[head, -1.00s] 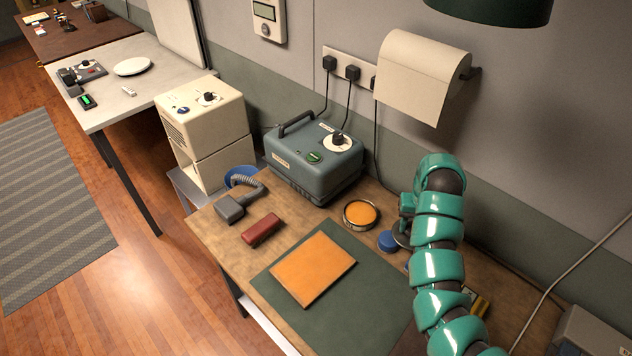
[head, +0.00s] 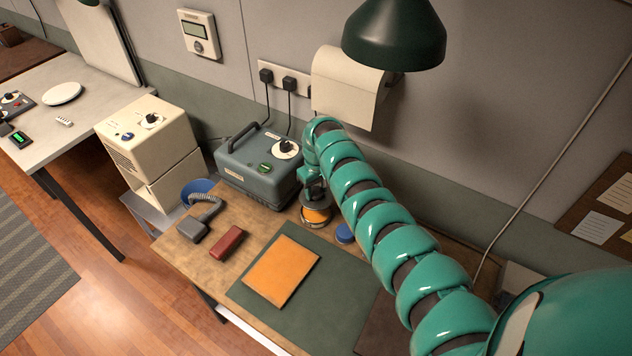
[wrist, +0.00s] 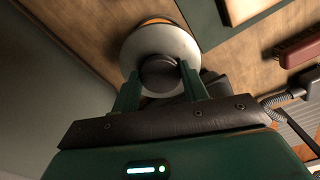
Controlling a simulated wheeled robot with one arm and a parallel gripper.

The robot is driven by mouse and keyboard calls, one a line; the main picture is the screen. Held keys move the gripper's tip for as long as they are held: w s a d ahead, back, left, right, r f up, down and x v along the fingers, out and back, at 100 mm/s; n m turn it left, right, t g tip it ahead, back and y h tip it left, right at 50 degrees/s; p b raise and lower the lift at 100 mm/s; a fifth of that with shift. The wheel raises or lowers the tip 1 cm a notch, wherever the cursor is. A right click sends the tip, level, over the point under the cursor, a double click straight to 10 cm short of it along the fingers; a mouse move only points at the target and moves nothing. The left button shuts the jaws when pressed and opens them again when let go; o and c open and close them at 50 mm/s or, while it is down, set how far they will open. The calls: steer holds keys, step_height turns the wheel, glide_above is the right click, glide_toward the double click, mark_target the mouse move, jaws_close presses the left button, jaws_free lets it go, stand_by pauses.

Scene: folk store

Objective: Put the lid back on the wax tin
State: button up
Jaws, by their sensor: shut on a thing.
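My gripper (wrist: 160,82) is shut on the dark round knob (wrist: 160,72) of a pale grey metal lid (wrist: 160,42), with one finger on each side. The open wax tin (head: 316,224), filled with orange wax, stands on the bench beside the blue-grey machine. In the head view my gripper (head: 313,190) is at the tin with the lid over it, and orange wax shows below the lid. In the wrist view, an orange sliver of wax (wrist: 156,21) shows past the lid's far edge. The lid covers most of the tin there. I cannot tell whether the lid touches the rim.
The blue-grey machine (head: 258,165) stands close left of the tin. A blue round cap (head: 345,233) is right of it. An orange slab (head: 280,271) lies on the green mat (head: 325,300). A red block (head: 226,242) lies further left. A green lamp (head: 396,35) hangs above.

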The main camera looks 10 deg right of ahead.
mark_target(316, 198)
step_height(316, 198, down, 5)
steer(key=b, duration=0.4)
steer(key=shift+w, duration=0.1)
steer(key=shift+f+b, duration=0.55)
steer(key=shift+b, duration=0.15)
steer(key=shift+f, duration=0.15)
stand_by(2.3)
steer(key=o, duration=1.5)
steer(key=shift+r+p, duration=2.5)
steer(key=shift+r, duration=1.05)
